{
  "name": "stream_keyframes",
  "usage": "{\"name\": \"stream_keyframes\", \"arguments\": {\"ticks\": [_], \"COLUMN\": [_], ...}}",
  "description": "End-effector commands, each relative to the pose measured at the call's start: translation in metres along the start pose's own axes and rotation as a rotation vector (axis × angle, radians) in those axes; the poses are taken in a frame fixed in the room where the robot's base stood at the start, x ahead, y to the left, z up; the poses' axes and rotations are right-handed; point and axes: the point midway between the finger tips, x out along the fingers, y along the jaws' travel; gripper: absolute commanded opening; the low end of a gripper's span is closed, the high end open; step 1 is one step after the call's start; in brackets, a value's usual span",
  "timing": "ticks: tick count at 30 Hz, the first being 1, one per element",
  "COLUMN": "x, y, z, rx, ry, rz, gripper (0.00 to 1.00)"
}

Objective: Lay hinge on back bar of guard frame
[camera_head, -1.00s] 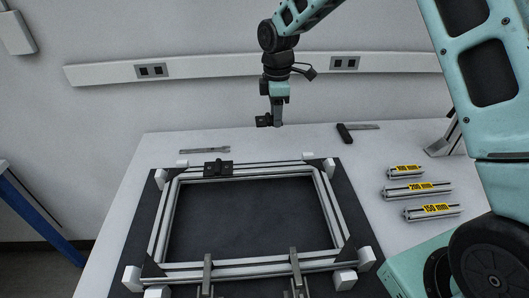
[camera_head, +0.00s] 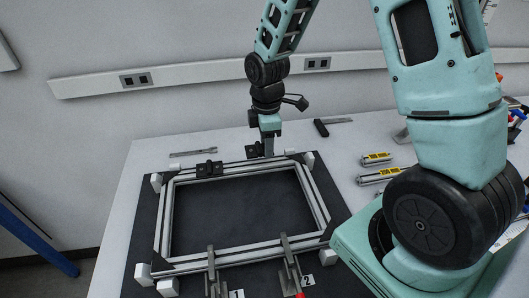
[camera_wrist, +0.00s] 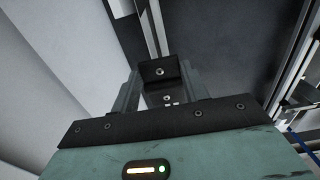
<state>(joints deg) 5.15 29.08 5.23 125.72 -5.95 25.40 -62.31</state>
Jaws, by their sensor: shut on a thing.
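The guard frame (camera_head: 170,222) is a rectangle of silver bars with white corner blocks. One black hinge (camera_head: 209,169) lies on the left part of its back bar (camera_head: 236,166). My gripper (camera_head: 266,154) is shut on a second black hinge (camera_head: 253,151) at the right part of the back bar. In the wrist view, this hinge (camera_wrist: 158,72) sits between the two grey fingers of my gripper (camera_wrist: 160,88). It is over or very close to the bar; I cannot tell whether it touches.
The frame lies on a dark mat (camera_head: 140,225), with two clamps (camera_head: 212,268) at its front bar. A black-handled tool (camera_head: 321,128) and yellow-labelled profiles (camera_head: 376,159) lie to the right. A wall stands close behind the table.

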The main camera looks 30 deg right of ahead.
Motion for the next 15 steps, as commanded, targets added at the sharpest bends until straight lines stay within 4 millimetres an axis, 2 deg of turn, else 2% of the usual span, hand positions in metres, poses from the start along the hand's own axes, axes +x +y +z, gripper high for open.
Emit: {"name": "stream_keyframes", "arguments": {"ticks": [9,15], "x": [0.039,0.042], "y": [0.0,0.0], "z": [0.0,0.0], "rx": [-0.001,-0.001], "ry": [-0.001,0.0], "rz": [-0.002,0.001], "gripper": [0.22,0.22]}}
